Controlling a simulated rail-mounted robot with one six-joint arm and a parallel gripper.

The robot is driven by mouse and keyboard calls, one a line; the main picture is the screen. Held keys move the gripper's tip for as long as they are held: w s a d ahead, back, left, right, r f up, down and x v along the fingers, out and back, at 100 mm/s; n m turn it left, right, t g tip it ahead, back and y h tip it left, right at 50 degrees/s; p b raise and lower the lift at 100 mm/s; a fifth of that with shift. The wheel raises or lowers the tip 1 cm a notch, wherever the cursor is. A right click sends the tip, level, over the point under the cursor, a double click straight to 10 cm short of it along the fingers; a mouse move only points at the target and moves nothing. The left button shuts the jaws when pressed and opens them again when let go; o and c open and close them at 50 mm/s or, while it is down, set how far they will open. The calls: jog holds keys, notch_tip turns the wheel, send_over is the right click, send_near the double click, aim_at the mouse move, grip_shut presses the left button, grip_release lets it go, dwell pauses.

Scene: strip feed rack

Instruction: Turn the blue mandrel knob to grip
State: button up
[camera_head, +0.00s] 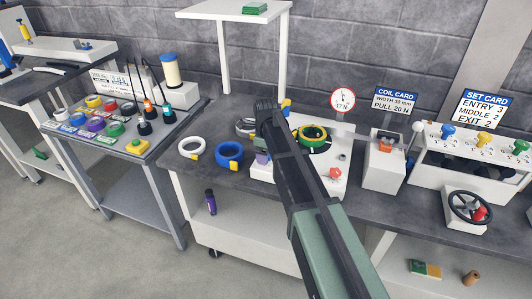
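My arm reaches from the lower right across the middle of the head view, and its dark end, my gripper (265,106), is over the white base plate (322,188). I cannot tell whether its fingers are open or shut. My arm hides part of the plate. No blue knob shows clearly on it. A blue knob (448,131) stands on the white box at the right, well away from my gripper; I cannot tell whether it is the mandrel knob.
A blue coil (229,154) and a white coil (191,147) lie left of the plate. A round dial (342,99) stands behind it. A white card box (385,160) and a black handwheel (470,208) are to the right. A white shelf (235,9) rises behind.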

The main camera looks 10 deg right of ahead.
notch_tip(320, 180, up, 11)
jog(key=p, duration=1)
jog(key=shift+p, duration=0.4)
jog(key=shift+f, duration=0.1)
